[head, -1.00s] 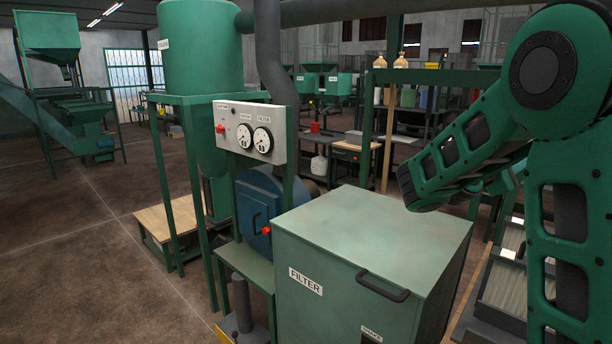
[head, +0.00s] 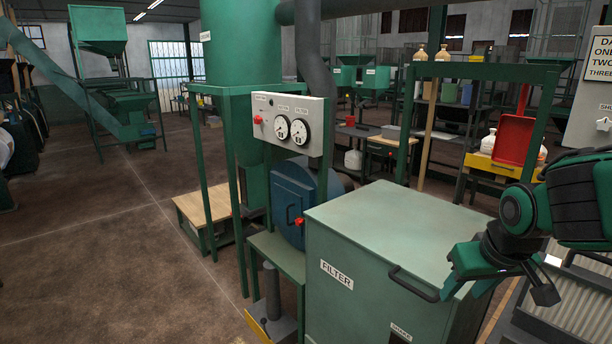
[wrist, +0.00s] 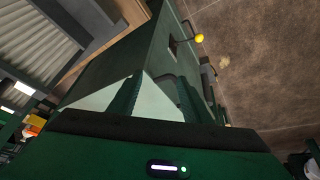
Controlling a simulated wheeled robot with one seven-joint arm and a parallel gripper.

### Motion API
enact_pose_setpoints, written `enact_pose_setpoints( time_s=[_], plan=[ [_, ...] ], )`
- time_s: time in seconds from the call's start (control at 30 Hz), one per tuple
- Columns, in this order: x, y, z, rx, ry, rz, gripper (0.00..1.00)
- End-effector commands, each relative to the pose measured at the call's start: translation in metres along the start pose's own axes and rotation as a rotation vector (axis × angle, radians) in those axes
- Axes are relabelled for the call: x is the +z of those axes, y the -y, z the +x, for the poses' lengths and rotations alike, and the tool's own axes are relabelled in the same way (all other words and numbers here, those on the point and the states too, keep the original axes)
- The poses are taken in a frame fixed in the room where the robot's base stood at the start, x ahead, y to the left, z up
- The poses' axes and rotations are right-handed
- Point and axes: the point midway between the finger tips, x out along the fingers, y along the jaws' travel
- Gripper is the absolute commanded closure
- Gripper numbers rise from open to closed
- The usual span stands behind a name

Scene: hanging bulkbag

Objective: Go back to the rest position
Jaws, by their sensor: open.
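My gripper (head: 500,284) is at the right of the head view, near the front right edge of the green filter cabinet (head: 390,235). Its two fingers are spread apart with nothing between them. In the wrist view, the open fingers (wrist: 158,97) point toward the cabinet, and its pale top shows between them. My arm comes in from the right edge of the head view. I cannot tell whether the gripper touches the cabinet.
A gauge panel (head: 290,122) with a red knob stands behind the cabinet. A blue round housing (head: 298,203) is beside it. A red scoop (head: 513,139) hangs at the right by a yellow shelf. A wooden platform (head: 203,207) stands left. The brown floor is clear further left.

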Motion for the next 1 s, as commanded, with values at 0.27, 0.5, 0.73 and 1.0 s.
enact_pose_setpoints(
  time_s=[0.27,0.5,0.73,1.0],
  plan=[
    [0.052,-0.028,-0.012,0.008,0.129,0.158,0.56],
    [0.118,-0.076,-0.03,0.056,0.288,0.371,0.56],
    [0.172,-0.095,-0.049,0.063,0.415,0.545,0.56],
    [0.177,-0.096,-0.051,0.063,0.43,0.563,0.56]
  ],
)
